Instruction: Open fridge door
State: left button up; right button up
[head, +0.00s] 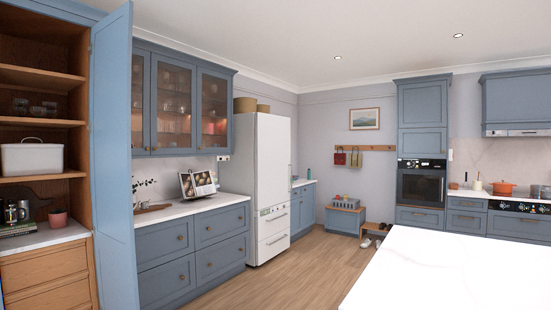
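The tall white fridge (258,165) stands against the left wall, past the blue cabinets. Its upper door (274,160) looks shut, with a thin upright handle (290,178) near its right edge. Two white drawers (273,246) sit below that door and look shut. Neither of my grippers shows in the head view.
An open larder cupboard (45,130) with its blue door (115,160) swung out stands at the near left. A blue drawer counter (190,245) lies between it and the fridge. A white island top (450,265) fills the lower right. Wooden floor (310,265) is clear between.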

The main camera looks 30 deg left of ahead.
aim_at(272, 133)
jog(key=u, duration=0.35)
jog(key=k, duration=0.45)
jog(key=u, duration=0.9)
jog(key=i, duration=3.15)
jog(key=z, duration=0.15)
jog(key=i, duration=2.8)
jog(key=z, duration=0.7)
jog(key=i, duration=2.35)
jog(key=z, duration=0.45)
jog(key=i, duration=0.8)
jog(key=z, duration=0.1)
